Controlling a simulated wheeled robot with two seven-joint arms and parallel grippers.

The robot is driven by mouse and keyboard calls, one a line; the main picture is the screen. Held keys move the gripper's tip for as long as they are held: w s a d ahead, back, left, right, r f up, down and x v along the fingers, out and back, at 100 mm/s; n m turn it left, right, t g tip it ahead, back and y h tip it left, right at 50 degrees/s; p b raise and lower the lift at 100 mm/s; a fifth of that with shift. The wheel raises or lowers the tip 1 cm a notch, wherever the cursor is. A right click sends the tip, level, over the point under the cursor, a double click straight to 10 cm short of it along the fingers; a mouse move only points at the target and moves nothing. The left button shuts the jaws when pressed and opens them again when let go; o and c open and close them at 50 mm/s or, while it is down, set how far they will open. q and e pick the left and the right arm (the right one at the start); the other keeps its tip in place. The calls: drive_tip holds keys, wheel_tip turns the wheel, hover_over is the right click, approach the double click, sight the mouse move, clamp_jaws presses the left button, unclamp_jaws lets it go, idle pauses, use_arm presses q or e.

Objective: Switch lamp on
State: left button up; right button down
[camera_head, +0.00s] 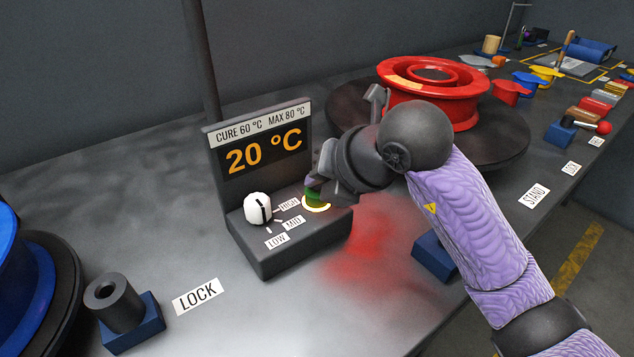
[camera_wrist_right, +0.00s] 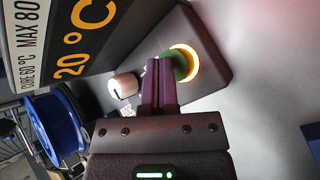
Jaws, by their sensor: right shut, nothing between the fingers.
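A dark control box (camera_head: 290,245) stands on the table, its display (camera_head: 262,152) reading 20 °C. A red glow (camera_head: 368,240) lies on the table beside the box. No lamp head shows.
A dark pole (camera_head: 201,60) rises behind the box. A red wheel rim (camera_head: 434,100) sits on a dark disc behind my right arm. Small parts line the far right.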

drive_tip(key=shift+r+p, duration=0.3)
drive_tip(key=shift+r, duration=0.3)
drive_tip(key=shift+f, duration=0.1)
wheel_tip(320, 180, up, 6)
drive_tip(key=p, duration=0.5)
drive_tip(key=shift+r, duration=0.2)
use_arm(q)
drive_tip(key=r, duration=0.2)
drive_tip(key=w+r, duration=0.1)
drive_tip(key=r, duration=0.2)
drive_tip(key=shift+w+r, duration=0.25)
drive_tip(key=shift+r, duration=0.1)
use_arm(e)
drive_tip(key=shift+f, duration=0.2)
use_arm(q)
drive_tip(key=shift+w, duration=0.1)
